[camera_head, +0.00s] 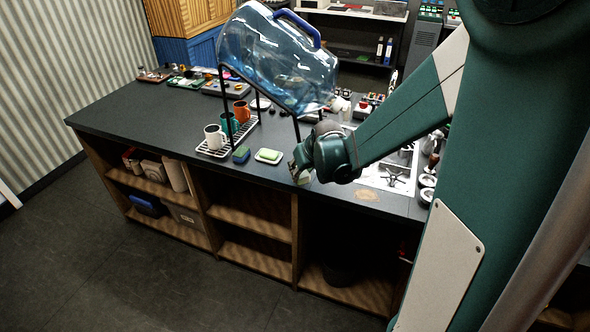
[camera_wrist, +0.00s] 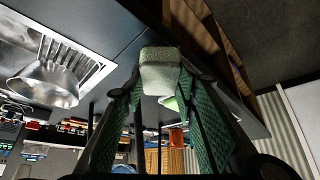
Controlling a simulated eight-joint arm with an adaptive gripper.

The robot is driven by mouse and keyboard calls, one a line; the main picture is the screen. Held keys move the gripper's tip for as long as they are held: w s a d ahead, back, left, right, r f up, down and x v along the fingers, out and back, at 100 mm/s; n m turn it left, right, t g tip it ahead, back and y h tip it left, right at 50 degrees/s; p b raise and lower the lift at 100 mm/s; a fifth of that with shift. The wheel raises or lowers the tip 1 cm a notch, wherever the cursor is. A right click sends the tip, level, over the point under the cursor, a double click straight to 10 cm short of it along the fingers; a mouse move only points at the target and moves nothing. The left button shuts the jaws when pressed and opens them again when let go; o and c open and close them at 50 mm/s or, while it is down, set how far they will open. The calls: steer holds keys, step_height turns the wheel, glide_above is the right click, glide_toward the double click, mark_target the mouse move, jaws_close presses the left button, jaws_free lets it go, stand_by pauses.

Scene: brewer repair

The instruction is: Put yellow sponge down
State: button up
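My gripper (camera_head: 298,168) is over the front edge of the dark counter, right of the white dish. In the wrist view my gripper (camera_wrist: 160,88) has its green-padded fingers closed on the two sides of a pale, block-shaped sponge (camera_wrist: 160,67). I take this as the yellow sponge, though its colour looks greyish beige here. In the head view a small pale part of the sponge (camera_head: 302,179) shows below the fingers; the rest is hidden. I cannot tell whether it touches the counter.
A large blue bottle (camera_head: 275,60) leans on a stand. A brown stain (camera_head: 367,194) marks the counter at right.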

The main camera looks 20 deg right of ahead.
steer(key=shift+w, duration=2)
steer(key=shift+w, duration=0.1)
steer(key=shift+w, duration=0.25)
steer(key=shift+w+f+b, duration=0.25)
steer(key=shift+f, duration=0.45)
steer(key=shift+w+f+b, duration=0.2)
steer(key=shift+f+b, duration=0.05)
steer(key=shift+f, duration=0.8)
steer(key=shift+f, duration=0.2)
steer(key=o, duration=0.4)
steer(key=shift+c, duration=0.2)
steer(key=shift+r, duration=0.25)
